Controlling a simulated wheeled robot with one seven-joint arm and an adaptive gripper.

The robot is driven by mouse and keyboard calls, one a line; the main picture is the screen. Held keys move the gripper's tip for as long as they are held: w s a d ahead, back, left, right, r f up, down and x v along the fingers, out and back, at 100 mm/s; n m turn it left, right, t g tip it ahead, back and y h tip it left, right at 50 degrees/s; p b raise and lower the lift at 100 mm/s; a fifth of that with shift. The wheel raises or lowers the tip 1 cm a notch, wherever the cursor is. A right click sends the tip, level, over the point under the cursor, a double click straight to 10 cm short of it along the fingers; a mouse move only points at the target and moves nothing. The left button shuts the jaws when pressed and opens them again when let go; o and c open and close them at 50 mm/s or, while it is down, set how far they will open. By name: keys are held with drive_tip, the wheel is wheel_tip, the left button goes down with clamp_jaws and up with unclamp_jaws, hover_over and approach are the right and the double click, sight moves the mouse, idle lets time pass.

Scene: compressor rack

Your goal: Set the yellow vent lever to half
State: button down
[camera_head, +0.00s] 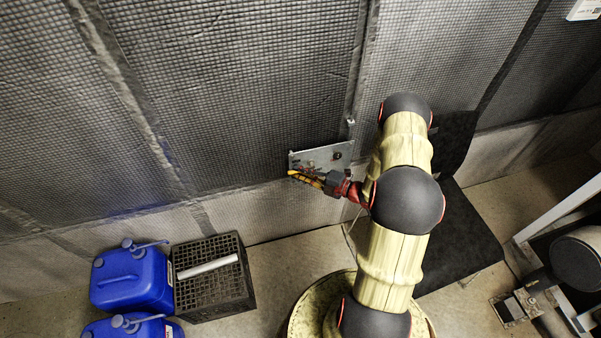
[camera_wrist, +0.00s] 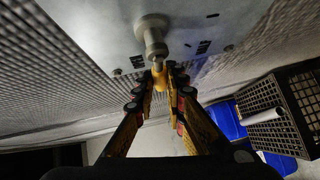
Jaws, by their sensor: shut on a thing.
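The yellow vent lever (camera_wrist: 158,76) is in the wrist view, just below a pale round hub (camera_wrist: 152,36) on a grey metal plate (camera_wrist: 105,22). My gripper (camera_wrist: 160,88) has its fingertips closed around the lever's end. The fingers hide part of the lever. In the head view the plate (camera_head: 312,157) is fixed low on the padded wall, and my gripper (camera_head: 298,177) reaches its lower left edge. The lever is too small there to tell apart from the yellow fingers. Small dark marks (camera_wrist: 203,47) beside the hub are unreadable.
A black crate (camera_head: 213,300) with a pale tube (camera_head: 207,266) on it stands on the floor at the lower left. Blue canisters (camera_head: 130,279) stand beside it. The quilted wall (camera_head: 230,80) is close behind the plate. Floor in front of the wall is partly clear.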

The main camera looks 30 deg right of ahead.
drive_tip(key=shift+p, duration=0.4)
drive_tip(key=shift+s+d+f+n+g+h+p, duration=0.1)
drive_tip(key=shift+d+f+n+g+h+p, duration=0.1)
drive_tip(key=shift+f+n+g+h+p, duration=0.55)
drive_tip(key=shift+s+d+f+n+g+h+p, duration=0.1)
drive_tip(key=shift+d+f+n+g+h+p, duration=0.1)
drive_tip(key=shift+f+n+g+h+p, duration=0.6)
drive_tip(key=shift+s+d+f+n+g+h+p, duration=0.1)
drive_tip(key=shift+d+f+n+g+h+p, duration=0.15)
drive_tip(key=shift+n+g+h+p, duration=0.55)
drive_tip(key=shift+f+t+h, duration=0.1)
drive_tip(key=shift+t+h, duration=0.15)
drive_tip(key=shift+h, duration=0.1)
drive_tip(key=c, duration=1.8)
unclamp_jaws()
drive_tip(key=shift+w, duration=0.1)
